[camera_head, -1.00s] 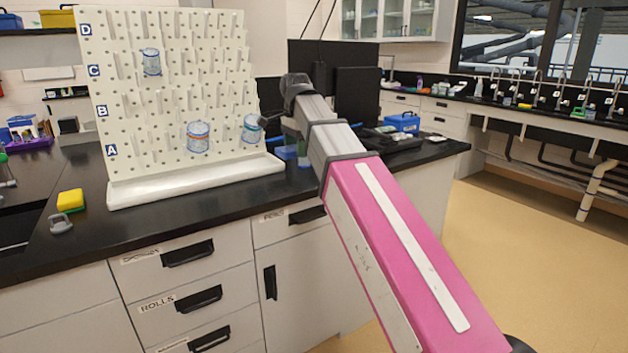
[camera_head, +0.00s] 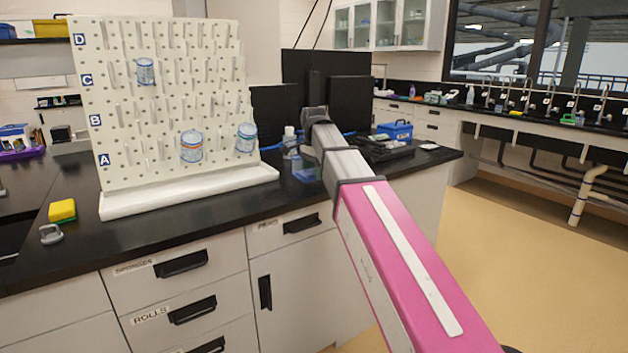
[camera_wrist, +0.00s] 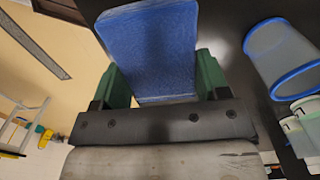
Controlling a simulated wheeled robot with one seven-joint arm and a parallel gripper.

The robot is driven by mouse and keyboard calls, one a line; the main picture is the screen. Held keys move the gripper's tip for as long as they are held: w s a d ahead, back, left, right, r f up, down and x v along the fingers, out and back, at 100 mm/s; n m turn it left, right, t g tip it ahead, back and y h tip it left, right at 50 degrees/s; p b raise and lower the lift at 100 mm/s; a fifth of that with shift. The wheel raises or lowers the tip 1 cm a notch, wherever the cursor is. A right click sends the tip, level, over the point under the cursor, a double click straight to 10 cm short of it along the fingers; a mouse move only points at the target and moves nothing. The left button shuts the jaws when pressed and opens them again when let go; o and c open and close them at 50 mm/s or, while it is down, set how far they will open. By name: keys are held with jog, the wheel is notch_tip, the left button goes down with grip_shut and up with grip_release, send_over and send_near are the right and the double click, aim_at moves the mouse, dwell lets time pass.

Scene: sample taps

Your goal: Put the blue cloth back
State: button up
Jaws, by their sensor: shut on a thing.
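A blue cloth (camera_wrist: 150,45) shows in the wrist view as a flat, folded-looking rectangle. My gripper (camera_wrist: 160,70) is shut on it, with a green finger at each side. The cloth sticks out beyond the fingers, with dark counter behind it on the right. In the head view my arm reaches over the counter right of the pegboard, but its own links hide the gripper. A small blue patch (camera_head: 305,174) shows beside the arm there; I cannot tell whether it is the cloth.
A white pegboard (camera_head: 215,100) holding several clear beakers stands on the black counter (camera_head: 190,222). A clear blue-rimmed container (camera_wrist: 280,55) and pale bottles (camera_wrist: 302,122) are close to the cloth's right. A yellow sponge (camera_head: 62,210) lies at the left. A blue box (camera_head: 395,131) stands farther back.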

jog(key=shift+f, duration=1.5)
jog(key=shift+f, duration=0.1)
jog(key=o, duration=1)
notch_tip(320, 180, up, 12)
jog(key=shift+r, duration=0.15)
